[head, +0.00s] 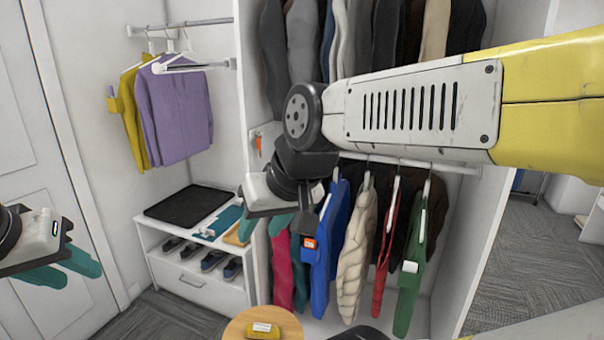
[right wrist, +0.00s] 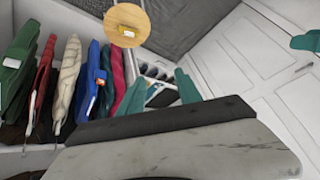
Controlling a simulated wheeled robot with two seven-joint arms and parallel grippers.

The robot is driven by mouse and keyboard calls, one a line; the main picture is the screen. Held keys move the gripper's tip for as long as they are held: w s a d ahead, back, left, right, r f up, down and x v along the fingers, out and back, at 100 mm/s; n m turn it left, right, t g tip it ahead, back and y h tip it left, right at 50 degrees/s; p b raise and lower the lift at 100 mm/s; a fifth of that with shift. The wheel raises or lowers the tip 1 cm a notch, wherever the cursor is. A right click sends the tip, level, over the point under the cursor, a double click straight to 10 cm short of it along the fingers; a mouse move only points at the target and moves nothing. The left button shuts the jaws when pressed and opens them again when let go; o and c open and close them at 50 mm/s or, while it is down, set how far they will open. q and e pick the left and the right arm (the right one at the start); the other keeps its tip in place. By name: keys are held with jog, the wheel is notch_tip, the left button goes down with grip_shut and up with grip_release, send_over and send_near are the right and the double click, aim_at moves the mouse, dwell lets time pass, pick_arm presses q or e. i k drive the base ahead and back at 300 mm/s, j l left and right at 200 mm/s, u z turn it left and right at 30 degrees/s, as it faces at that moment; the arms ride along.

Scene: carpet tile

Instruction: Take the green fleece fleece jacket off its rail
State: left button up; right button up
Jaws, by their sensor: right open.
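My right gripper (head: 264,226) is open and empty, left of the hanging row, near the magenta garment and well apart from the green jacket. Its teal fingers show in the right wrist view (right wrist: 160,92) with nothing between them. My left gripper (head: 62,270) is at the far left with its teal fingers apart, and it holds nothing. My right arm hides part of the rail.
Red (head: 384,255), cream (head: 357,258) and blue (head: 328,250) garments hang left of the green jacket. A purple cardigan (head: 178,115) hangs at the back left. A shoe bench (head: 190,275) and a round wooden stool (head: 285,322) stand below. Carpet is free at right.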

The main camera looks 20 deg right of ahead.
aim_at(415, 244)
jog(key=z, duration=1.75)
